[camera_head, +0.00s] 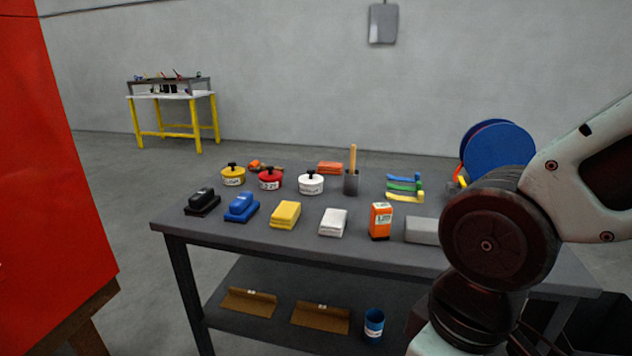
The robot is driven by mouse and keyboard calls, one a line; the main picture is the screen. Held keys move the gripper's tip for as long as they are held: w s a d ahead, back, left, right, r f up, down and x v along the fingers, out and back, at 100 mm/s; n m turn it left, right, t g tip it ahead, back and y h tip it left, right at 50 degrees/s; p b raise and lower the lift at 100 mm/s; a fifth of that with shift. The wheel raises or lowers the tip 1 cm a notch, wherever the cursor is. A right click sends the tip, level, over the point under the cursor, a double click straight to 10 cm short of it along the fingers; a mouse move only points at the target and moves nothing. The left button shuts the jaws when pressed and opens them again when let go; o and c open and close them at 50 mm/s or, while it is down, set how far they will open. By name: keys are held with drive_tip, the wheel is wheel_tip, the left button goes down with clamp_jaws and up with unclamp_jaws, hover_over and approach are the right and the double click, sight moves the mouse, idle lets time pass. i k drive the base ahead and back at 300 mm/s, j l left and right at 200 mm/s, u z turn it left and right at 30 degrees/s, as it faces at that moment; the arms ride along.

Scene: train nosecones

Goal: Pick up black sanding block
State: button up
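The black sanding block (202,201) sits at the left front corner of the dark grey table top (260,236). It has a rounded black upper part on a dark base. A similar blue block (241,207) stands just to its right, with a small gap. My arm fills the right side of the view, over the right end of the table, well apart from the black block. My gripper is not in view, so I cannot see whether it is open or shut.
Yellow (285,214) and white (333,222) blocks and an orange box (380,221) continue the front row. Yellow, red and white lidded pots (311,183) stand behind. A large red panel (50,190) rises at the left. Floor shows between it and the table.

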sight(200, 204)
drive_tip(key=u, duration=2.8)
drive_tip(key=z, duration=1.95)
drive_tip(key=i+j+z, duration=0.3)
drive_tip(key=i+j, duration=0.4)
drive_tip(key=i+j+z, duration=0.35)
drive_tip(key=i+j, duration=0.35)
drive_tip(key=j, duration=0.15)
